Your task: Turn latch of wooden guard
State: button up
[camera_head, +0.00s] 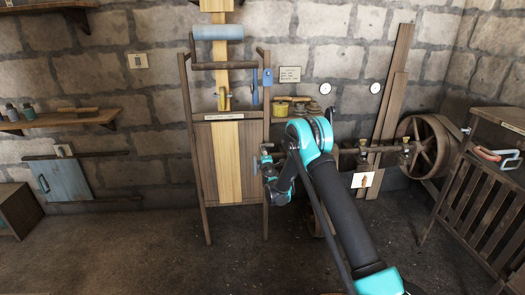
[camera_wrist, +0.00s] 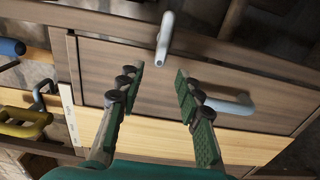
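The wooden guard (camera_head: 203,160) is a framed brown panel with a pale yellow vertical strip, left of my arm in the head view. In the wrist view the guard (camera_wrist: 95,70) appears turned sideways. A light grey bar (camera_wrist: 165,38) crosses its upper edge there and looks like the latch. A pale blue handle (camera_wrist: 238,105) lies on the panel further right. My gripper (camera_wrist: 160,76) is open and empty in front of the panel, its fingertips below the grey bar and apart from it. In the head view my gripper (camera_head: 265,160) is small at the guard's right edge; its fingers are unclear.
Above the guard are a blue roller (camera_head: 218,32) and a blue lever (camera_head: 267,77). A shaft with a large wheel (camera_head: 425,145) stands to the right, near a slatted wooden stand (camera_head: 480,200). Floor is clear at front left.

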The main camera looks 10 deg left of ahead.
jog(key=v, duration=0.7)
jog(key=s+d+r+m+g+h, duration=0.1)
jog(key=s+d+r+m+h, duration=0.2)
jog(key=d, duration=0.5)
jog(key=s+d+r+m+g+h, duration=0.1)
jog(key=d+r+m+h, duration=0.1)
jog(key=d+r+m, duration=0.45)
jog(key=s+d+r+m+g+h, duration=0.1)
jog(key=s+d+r+h, duration=0.15)
jog(key=d, duration=0.65)
jog(key=s+d+m+g+h, duration=0.15)
jog(key=s+d+m, duration=0.25)
jog(key=s+d, duration=0.4)
jog(key=s+d+f+m+g+y, duration=0.1)
jog(key=s+f+m+g, duration=0.1)
jog(key=s, duration=1)
jog(key=s+d+f+m+g+y, duration=0.1)
jog(key=s+d+f+m+g, duration=0.1)
jog(key=s, duration=1)
jog(key=s+d+f+m+g+y, duration=0.1)
jog(key=s+f+g, duration=0.3)
jog(key=s, duration=0.9)
jog(key=shift+d+f+m+g+y, duration=0.35)
jog(key=shift+f+m+y, duration=0.15)
jog(key=shift+m, duration=0.35)
